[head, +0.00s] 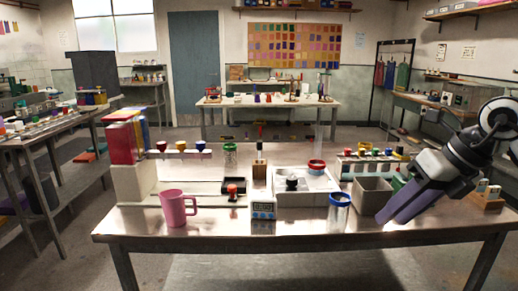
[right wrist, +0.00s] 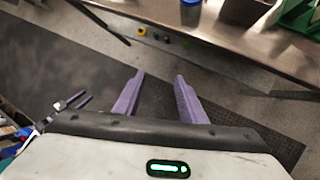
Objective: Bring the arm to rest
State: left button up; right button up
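My right gripper (head: 398,208) shows at the right of the head view, in front of the right part of the steel table (head: 290,226). In the right wrist view its two purple fingers (right wrist: 158,80) are spread apart with nothing between them. The floor and the table's edge (right wrist: 180,35) show beyond the fingertips. My left arm and gripper are not in the head view.
On the table stand a pink mug (head: 177,208), a blue-rimmed clear jar (head: 339,213), a timer (head: 263,211), a grey bin (head: 371,195) and a rack of coloured-cap bottles (head: 372,164). The grey bin is close to my right gripper. The table's front strip is mostly clear.

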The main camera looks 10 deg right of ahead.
jog(key=s+a+f+m+t+y, duration=0.1)
jog(key=a+f+m+y, duration=0.25)
jog(key=a+y, duration=0.65)
jog(key=s+a+f+m+t+y, duration=0.25)
jog(key=a+m+y, duration=0.2)
jog(key=a, duration=1.25)
jog(key=d+f+m+t+h, duration=0.4)
jog(key=f+m+h, duration=0.1)
jog(key=f+m, duration=0.45)
jog(key=d+f+m+t+h, duration=0.4)
jog(key=f+m+t+h, duration=0.15)
jog(key=f+m, duration=0.35)
jog(key=s+d+f+m+g+h, duration=0.2)
jog(key=s+f+m+g+h, duration=0.3)
jog(key=s+f, duration=1.4)
jog(key=f+m+g, duration=0.1)
jog(key=m+g, duration=0.2)
jog(key=m, duration=0.1)
jog(key=shift+g, duration=0.3)
jog(key=shift+d, duration=0.1)
